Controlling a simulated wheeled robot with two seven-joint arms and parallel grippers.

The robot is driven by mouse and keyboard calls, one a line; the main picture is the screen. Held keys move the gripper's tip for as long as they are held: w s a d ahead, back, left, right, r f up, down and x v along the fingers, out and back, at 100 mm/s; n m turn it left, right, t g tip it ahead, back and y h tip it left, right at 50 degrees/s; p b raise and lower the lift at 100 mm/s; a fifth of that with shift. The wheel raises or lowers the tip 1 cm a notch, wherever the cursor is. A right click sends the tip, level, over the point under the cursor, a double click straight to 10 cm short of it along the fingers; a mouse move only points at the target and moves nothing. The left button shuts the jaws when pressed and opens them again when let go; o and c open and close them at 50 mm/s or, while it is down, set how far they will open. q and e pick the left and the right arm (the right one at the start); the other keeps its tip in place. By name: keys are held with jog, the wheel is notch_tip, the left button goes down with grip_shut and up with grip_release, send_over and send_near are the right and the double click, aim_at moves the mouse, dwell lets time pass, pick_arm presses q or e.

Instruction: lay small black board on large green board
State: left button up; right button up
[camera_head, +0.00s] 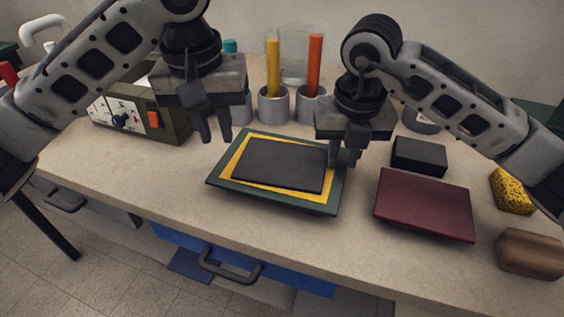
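The small black board (281,165) lies over a yellow board (236,160), which lies on the large green board (225,181) in the middle of the table. A green rim shows around the yellow one. My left gripper (216,139) hangs above the table just beyond the boards' back left corner, its fingers apart with nothing between them. My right gripper (345,162) is at the boards' right side, close to the black board's back right corner. Its fingers look apart and empty; whether one touches the board I cannot tell.
A dark red board (424,204) and a black block (419,157) lie to the right. A yellow sponge (512,191) and a brown block (530,252) are at the far right. Grey cups (273,106) stand behind, a green box (140,120) back left. The front left table is clear.

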jog(key=shift+s+d+f, duration=0.15)
jog(key=shift+d+f, duration=0.1)
jog(key=shift+f, duration=0.4)
notch_tip(320, 180, up, 9)
jog(key=shift+s+a, duration=0.2)
jog(key=shift+s, duration=0.1)
jog(key=shift+r, duration=0.2)
